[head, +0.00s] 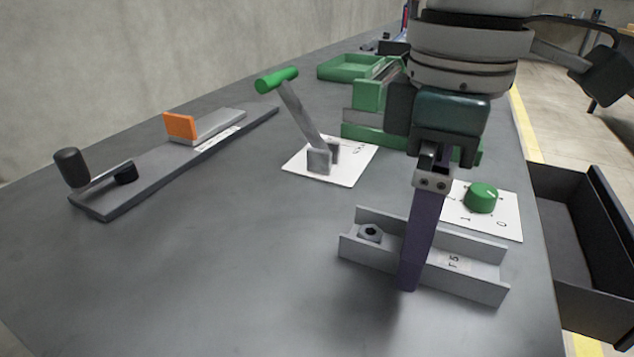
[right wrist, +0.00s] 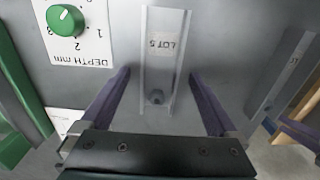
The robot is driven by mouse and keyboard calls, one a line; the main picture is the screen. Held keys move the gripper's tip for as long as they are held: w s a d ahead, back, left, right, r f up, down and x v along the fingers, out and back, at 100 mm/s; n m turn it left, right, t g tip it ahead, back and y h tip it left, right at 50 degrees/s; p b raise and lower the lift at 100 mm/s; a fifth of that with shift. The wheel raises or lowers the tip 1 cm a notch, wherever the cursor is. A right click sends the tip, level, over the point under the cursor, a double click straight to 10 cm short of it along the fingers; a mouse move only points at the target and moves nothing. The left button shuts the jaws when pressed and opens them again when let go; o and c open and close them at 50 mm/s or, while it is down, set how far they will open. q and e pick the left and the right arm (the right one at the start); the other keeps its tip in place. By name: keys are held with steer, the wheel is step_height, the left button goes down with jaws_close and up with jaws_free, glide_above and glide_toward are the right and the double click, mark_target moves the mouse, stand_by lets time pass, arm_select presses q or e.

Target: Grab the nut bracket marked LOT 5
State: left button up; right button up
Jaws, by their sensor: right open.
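The nut bracket (head: 470,281) is a grey channel lying on the table at the front right, with a hex nut (head: 371,232) near its left end. The finger partly hides its label in the head view. In the right wrist view the bracket (right wrist: 159,30) shows the label LOT 5 (right wrist: 165,44) and lies between the two purple fingers, with a gap on each side. My right gripper (head: 408,286) is open, pointing down over the middle of the bracket. Only one finger shows clearly in the head view. My left gripper is not in view.
A white card with a green knob (head: 481,197) lies just behind the bracket. A green-handled lever (head: 300,110) stands behind left. A long rail with an orange block (head: 180,126) lies at left. An open dark drawer (head: 590,250) is at right. The front left table is clear.

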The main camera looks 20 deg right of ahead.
steer(key=shift+f, duration=0.3)
jaws_close()
stand_by(0.6)
steer(key=shift+r, duration=0.15)
